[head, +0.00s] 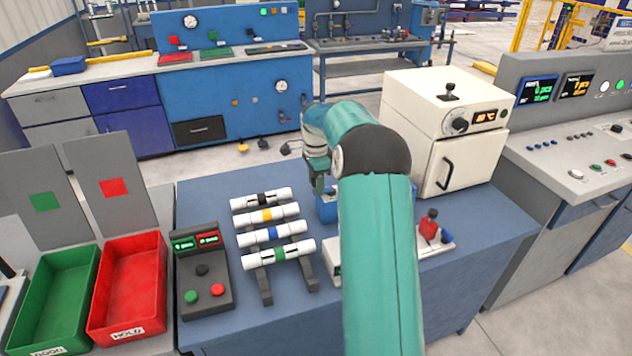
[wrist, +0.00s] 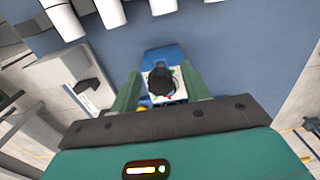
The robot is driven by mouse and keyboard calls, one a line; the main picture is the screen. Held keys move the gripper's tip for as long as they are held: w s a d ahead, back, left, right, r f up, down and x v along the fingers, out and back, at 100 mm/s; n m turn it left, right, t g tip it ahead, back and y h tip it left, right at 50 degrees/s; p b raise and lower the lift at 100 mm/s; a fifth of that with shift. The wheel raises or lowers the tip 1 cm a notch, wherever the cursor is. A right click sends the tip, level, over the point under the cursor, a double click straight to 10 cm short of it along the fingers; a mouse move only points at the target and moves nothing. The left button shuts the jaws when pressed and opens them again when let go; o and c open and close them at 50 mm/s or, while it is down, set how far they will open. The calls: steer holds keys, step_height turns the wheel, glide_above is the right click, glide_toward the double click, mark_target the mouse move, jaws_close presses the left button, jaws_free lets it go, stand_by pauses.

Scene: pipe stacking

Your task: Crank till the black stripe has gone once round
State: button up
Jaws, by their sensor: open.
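A white pipe with a black stripe (head: 264,198) lies at the back of a rack of banded pipes on the blue bench. A blue device (head: 327,210) stands right of the rack, partly hidden by my arm. The wrist view shows a blue body with a white top plate and a round black knob (wrist: 160,80). I cannot tell for sure whether this knob is the crank. My gripper (wrist: 161,92) is open, with its two green fingers on either side of the knob. I cannot tell whether they touch it. In the head view my gripper (head: 319,182) is above the blue device.
A cream oven (head: 440,125) stands at the back right. A red-handled device (head: 430,225) is to the right of my arm. A button box (head: 202,270), a red bin (head: 127,288) and a green bin (head: 55,300) are at left. Bare bench top lies behind the pipes.

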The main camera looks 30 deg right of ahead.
steer(key=c, duration=1)
